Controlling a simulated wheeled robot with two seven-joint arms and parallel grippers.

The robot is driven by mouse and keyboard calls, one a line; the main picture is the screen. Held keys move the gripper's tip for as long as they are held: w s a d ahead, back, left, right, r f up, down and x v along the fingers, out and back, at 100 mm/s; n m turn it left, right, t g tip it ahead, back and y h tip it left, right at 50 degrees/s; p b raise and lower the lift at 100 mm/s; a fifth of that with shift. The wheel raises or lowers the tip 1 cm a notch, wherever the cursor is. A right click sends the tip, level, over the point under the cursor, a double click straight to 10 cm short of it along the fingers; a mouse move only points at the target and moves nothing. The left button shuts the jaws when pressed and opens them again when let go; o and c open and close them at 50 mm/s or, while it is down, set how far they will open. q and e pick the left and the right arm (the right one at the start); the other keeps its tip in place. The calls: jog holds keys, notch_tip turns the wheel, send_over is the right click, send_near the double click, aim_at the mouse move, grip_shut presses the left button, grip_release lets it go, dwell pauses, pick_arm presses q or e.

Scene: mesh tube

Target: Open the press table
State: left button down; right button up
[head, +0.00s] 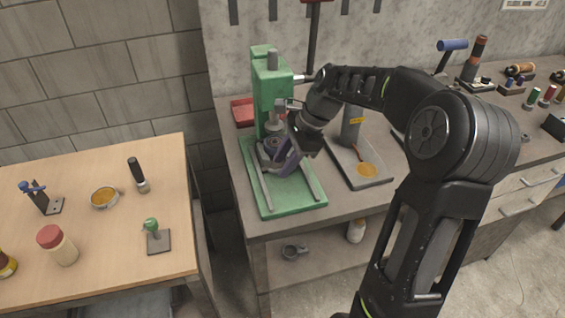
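A green press (270,88) stands on the grey workbench near its left end, with an upright column, a head and a flat green base (292,205). Two grey rails run along the base. My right gripper (272,158) is low over the base, close in front of the column. Its body and purple-grey fingers hide the middle of the press, so I cannot see what lies between the fingertips or whether they touch anything. My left gripper is not in view.
A grey tray (374,183) with a small orange disc sits right of the press. A red bin (243,112) is behind it at left. A wooden table (105,240) with a jar, a shallow dish and small tools stands left, across a gap. Spools (519,70) stand far right.

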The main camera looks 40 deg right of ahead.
jog(key=shift+w+a+f, duration=0.15)
jog(key=shift+a+f, duration=0.05)
jog(key=shift+f, duration=0.25)
jog(key=shift+c, duration=0.3)
grip_shut()
dwell(0.9)
